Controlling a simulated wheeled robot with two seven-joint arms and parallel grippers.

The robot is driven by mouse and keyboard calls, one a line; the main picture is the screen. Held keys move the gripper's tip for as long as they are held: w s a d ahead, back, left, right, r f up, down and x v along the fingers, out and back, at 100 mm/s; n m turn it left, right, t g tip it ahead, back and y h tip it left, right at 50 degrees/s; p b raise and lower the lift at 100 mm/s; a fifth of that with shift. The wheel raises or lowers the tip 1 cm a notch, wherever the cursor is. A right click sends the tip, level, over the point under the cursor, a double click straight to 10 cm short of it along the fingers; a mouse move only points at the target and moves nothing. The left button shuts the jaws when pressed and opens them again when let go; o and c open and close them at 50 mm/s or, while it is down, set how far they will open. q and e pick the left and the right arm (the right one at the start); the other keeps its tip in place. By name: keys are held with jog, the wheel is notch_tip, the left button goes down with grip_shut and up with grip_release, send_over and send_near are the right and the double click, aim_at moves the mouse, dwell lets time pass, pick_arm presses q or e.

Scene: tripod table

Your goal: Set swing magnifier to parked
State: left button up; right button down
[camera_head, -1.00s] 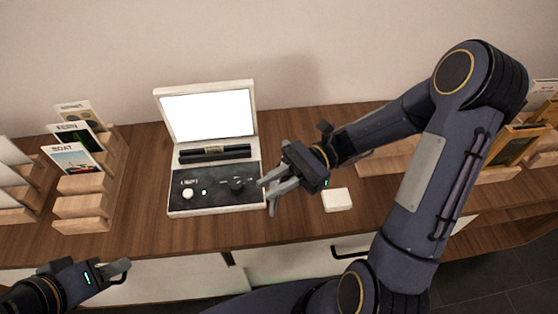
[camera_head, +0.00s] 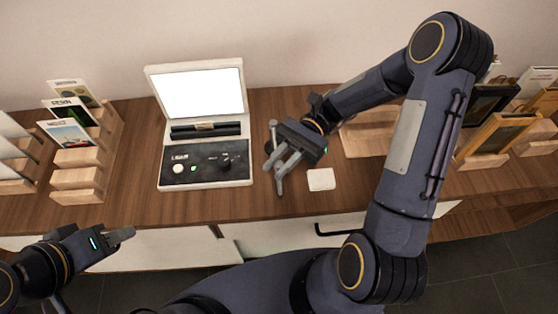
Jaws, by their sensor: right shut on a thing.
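The light box (camera_head: 163,175) stands on the table, its bright white screen (camera_head: 203,92) tilted up, with a dark control panel in front. My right gripper (camera_head: 274,179) is just right of the panel, fingers pointing down and toward the front. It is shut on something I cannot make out. A slim dark upright piece (camera_head: 272,129) shows beside it; I cannot tell whether this is the swing magnifier. My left gripper (camera_head: 130,233) is low at the left, away from the box; its jaw opening is unclear.
A wooden card rack (camera_head: 75,198) stands left of the box. A white square pad (camera_head: 321,180) lies right of my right gripper. A wooden board (camera_head: 366,140) and framed pictures (camera_head: 498,133) are at the right. The table's front edge is close below the box.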

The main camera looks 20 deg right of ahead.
jog(key=shift+d, duration=0.1)
jog(key=c, duration=1.4)
grip_release()
jog(key=shift+d, duration=0.15)
jog(key=b+v, duration=0.1)
jog(key=v, duration=0.6)
jog(key=shift+w+d, duration=0.15)
jog(key=shift+d, duration=0.1)
